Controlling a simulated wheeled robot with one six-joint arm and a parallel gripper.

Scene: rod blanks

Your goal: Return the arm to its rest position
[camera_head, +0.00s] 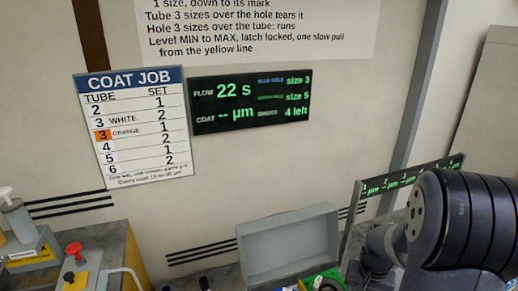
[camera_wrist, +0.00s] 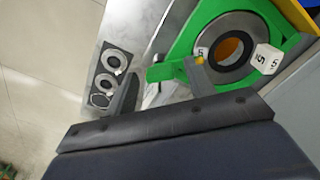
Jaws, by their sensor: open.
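My dark arm (camera_head: 465,220) fills the right side of the head view and is bent over the bench. The gripper itself is hidden in the head view.
A block with round holes (camera_wrist: 106,78) lies left of the fingers. A white tag marked 5 (camera_wrist: 267,58) is at the ring.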

